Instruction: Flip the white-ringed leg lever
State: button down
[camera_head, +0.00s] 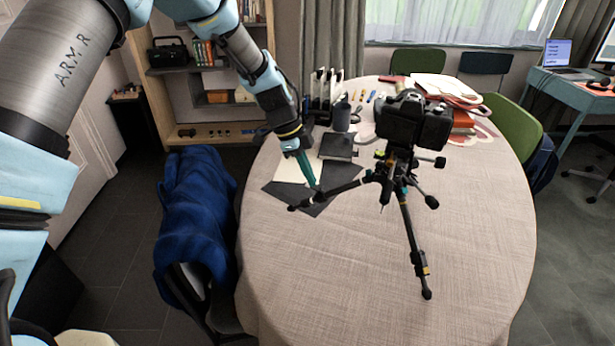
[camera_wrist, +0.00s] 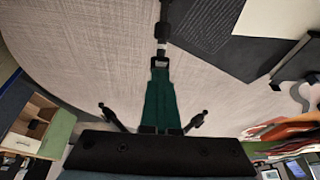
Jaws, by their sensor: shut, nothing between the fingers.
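A black tripod (camera_head: 400,185) stands on the table with a black camera (camera_head: 411,122) on top. One leg (camera_head: 340,190) reaches left, its foot on a dark sheet. My gripper (camera_head: 314,184) has teal fingers, shut and empty, pointing down at this leg near its foot. In the wrist view the shut fingertips (camera_wrist: 160,64) are right at the leg, next to a pale whitish band (camera_wrist: 161,43) that looks like the white ring. Whether they touch the lever, and which way it lies, I cannot tell. The front leg (camera_head: 411,235) carries a yellow band.
The oval table (camera_head: 340,270) has a beige cloth, clear at the front. Dark sheets (camera_head: 285,190), a dark box (camera_head: 337,146) and a dark cup (camera_head: 341,116) lie near my gripper. A blue-draped chair (camera_head: 195,215) stands left; a green chair (camera_head: 513,125) stands right.

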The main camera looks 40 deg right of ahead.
jog(key=shift+s+d+r, duration=0.15)
jog(key=shift+r, duration=0.05)
dwell(0.5)
jog(key=c, duration=1.3)
grip_release()
jog(key=shift+w+a+r+p, duration=0.3)
jog(key=shift+w+r, duration=0.2)
jog(key=shift+r, duration=0.3)
jog(key=shift+w+a+r+p, duration=0.25)
jog(key=shift+w+a+r, duration=0.15)
jog(key=shift+r, duration=0.45)
jog(key=shift+w+a+r+p, duration=0.3)
jog(key=shift+w+r, duration=0.25)
jog(key=shift+r, duration=0.25)
